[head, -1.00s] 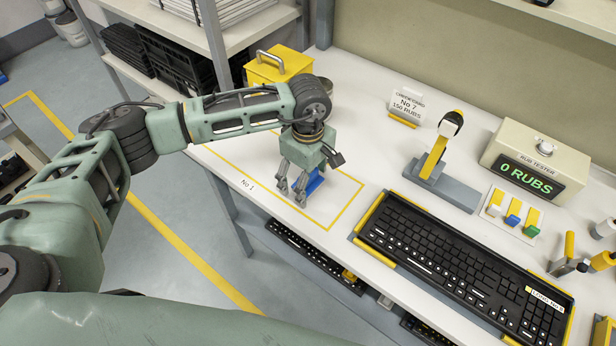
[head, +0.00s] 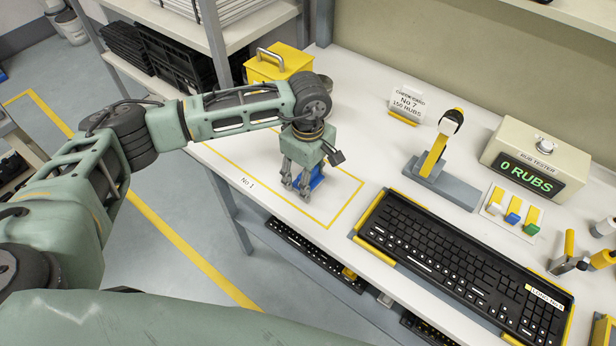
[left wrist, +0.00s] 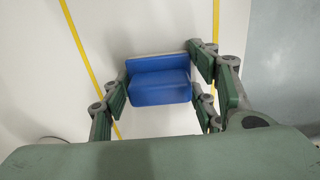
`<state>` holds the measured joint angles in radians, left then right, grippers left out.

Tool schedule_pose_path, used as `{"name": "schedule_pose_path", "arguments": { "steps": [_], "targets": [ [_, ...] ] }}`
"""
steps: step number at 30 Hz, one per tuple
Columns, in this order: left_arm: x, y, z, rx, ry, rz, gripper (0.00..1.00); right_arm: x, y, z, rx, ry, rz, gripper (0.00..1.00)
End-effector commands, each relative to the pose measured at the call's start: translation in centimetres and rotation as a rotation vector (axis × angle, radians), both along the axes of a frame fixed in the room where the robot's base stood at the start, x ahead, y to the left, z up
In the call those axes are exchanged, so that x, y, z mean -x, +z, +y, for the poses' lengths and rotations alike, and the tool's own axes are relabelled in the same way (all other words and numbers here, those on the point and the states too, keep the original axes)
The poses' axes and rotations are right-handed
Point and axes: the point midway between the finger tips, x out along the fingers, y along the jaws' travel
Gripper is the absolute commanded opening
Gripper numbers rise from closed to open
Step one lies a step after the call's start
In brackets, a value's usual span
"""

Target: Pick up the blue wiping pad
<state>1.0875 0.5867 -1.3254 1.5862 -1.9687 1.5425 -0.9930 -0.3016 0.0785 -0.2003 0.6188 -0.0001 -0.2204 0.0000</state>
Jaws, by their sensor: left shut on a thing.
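The blue wiping pad (head: 317,178) is inside the yellow-outlined area marked No 1 on the white table, partly hidden behind my left gripper (head: 297,188) in the head view. In the left wrist view the blue pad (left wrist: 159,82) sits between the green fingers of my left gripper (left wrist: 160,88), with a pale edge along its far side. The left gripper points down and is shut on the pad. I cannot tell whether the pad is touching the table. My right gripper is not in view.
A black keyboard (head: 460,262) in a yellow-edged holder lies to the right. Behind it stand a grey stand with a yellow post (head: 436,158) and a rub tester (head: 533,165) reading 0 RUBS. A yellow box (head: 277,66) stands behind my left arm. A shelf below the tabletop holds keyboards.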

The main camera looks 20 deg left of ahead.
Motion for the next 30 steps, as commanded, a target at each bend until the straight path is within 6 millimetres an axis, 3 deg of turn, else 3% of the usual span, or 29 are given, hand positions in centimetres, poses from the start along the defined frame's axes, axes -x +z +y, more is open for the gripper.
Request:
{"name": "schedule_pose_path", "arguments": {
  "steps": [8, 13, 24, 30],
  "targets": [
    [-0.2, 1.3, 0.0, 0.001, 0.0, -0.005, 0.23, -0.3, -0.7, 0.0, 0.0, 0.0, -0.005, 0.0],
    [-0.2, 4.2, 0.0, 0.002, -0.001, -0.008, 0.23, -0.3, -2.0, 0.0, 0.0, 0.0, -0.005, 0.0],
    [3.2, 8.8, -7.8, 0.002, -0.007, -0.005, 0.23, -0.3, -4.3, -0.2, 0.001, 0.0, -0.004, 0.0],
    [4.2, 10.5, -10.1, 0.001, -0.003, -0.003, 0.23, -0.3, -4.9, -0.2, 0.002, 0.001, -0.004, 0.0]
  ]
}}
